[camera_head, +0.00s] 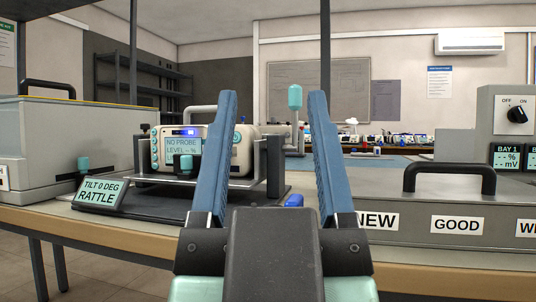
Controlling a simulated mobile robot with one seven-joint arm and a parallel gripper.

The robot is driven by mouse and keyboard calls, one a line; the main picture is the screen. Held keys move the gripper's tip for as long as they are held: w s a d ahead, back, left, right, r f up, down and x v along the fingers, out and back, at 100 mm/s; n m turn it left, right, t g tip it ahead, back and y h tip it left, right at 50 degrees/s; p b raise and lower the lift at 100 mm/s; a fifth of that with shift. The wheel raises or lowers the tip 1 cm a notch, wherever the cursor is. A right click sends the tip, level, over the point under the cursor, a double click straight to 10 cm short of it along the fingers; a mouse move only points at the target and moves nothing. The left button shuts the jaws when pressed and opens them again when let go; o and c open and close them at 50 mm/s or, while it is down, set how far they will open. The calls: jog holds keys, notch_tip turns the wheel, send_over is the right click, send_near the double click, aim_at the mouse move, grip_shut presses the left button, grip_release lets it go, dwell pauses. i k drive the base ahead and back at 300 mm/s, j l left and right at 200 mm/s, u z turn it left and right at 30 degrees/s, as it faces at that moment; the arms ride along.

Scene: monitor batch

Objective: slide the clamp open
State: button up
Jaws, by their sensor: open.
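A white monitor (208,148) stands in a dark cradle, its screen reading "NO PROBE LEVEL -- %". The cradle has an upright at each side, the left post (143,154) and the right post (275,172). A teal knob (185,164) shows in front of the monitor's screen, probably part of the clamp; whether the clamp grips the monitor I cannot tell. My gripper (273,97) is open and empty, its two blue fingers upright and wide apart in the foreground. The left finger hides part of the monitor and cradle.
A tilt display (102,193) reads "TILT 0 DEG RATTLE". A teal-topped lever (295,98) stands behind, between my fingers. A small blue object (294,200) lies near the right finger. A grey case (68,145) is at left, a handled grey box (450,215) at right.

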aim_at(186, 166)
jog(key=i+j+z, duration=0.1)
jog(key=j, duration=0.3)
jog(key=i+j+z, duration=0.15)
jog(key=j, duration=0.3)
jog(key=i+j+z, duration=0.1)
jog(key=j, duration=0.3)
jog(key=i+j+z, duration=0.15)
jog(key=j, duration=0.3)
